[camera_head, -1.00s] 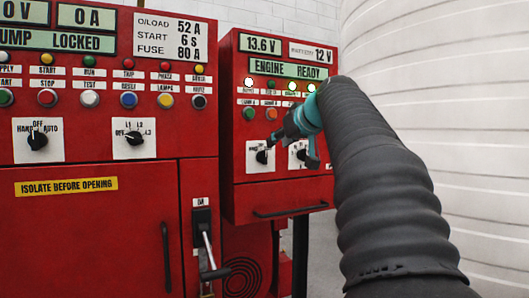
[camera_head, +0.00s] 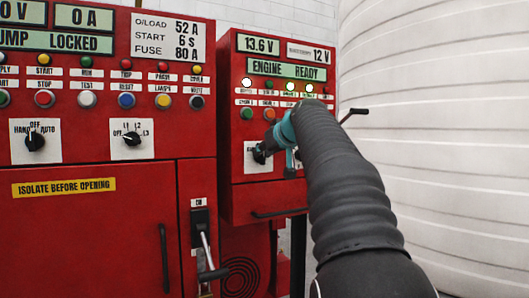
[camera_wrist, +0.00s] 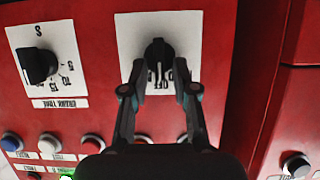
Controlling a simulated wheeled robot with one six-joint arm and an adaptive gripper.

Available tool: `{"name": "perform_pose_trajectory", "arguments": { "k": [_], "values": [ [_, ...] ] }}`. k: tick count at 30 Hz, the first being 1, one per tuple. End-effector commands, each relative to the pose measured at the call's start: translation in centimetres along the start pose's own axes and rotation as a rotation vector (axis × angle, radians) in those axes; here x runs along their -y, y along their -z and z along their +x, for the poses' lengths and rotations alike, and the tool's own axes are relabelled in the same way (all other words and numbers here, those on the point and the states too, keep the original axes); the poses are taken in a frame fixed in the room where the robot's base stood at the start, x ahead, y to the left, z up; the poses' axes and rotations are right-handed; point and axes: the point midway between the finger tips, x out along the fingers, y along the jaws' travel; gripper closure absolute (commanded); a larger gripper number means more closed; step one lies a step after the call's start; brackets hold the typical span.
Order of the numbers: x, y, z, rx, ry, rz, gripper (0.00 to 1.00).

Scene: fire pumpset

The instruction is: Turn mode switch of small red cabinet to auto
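The small red cabinet (camera_head: 266,205) stands right of the large one in the head view. Its left black knob, the mode switch (camera_head: 258,154), sits on a white plate, partly covered by my gripper (camera_head: 272,147). In the wrist view, which is upside down, the mode switch (camera_wrist: 158,58) is between the fingertips of my gripper (camera_wrist: 160,80). The fingers are open, one on each side of the knob, with a visible gap at both sides. The plate's lettering is mostly hidden by the knob and fingers, so I cannot read its setting.
A second black knob (camera_wrist: 38,66) on a white plate is beside the mode switch. Push buttons (camera_wrist: 92,143) and lit lamps (camera_head: 290,87) are above the switches. The large red cabinet (camera_head: 80,235) is at left, with a lever (camera_head: 206,255). A white ribbed tank (camera_head: 440,120) is at right.

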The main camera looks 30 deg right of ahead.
Motion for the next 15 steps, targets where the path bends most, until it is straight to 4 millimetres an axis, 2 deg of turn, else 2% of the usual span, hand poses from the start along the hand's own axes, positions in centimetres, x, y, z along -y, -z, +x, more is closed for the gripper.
{"name": "perform_pose_trajectory", "arguments": {
  "k": [2, 15],
  "values": [
    [-0.01, -0.01, 0.03, 0.0, 0.0, 0.0, 1.0],
    [-0.12, -0.13, 0.23, 0.003, 0.007, 0.019, 1.0]
  ]
}}
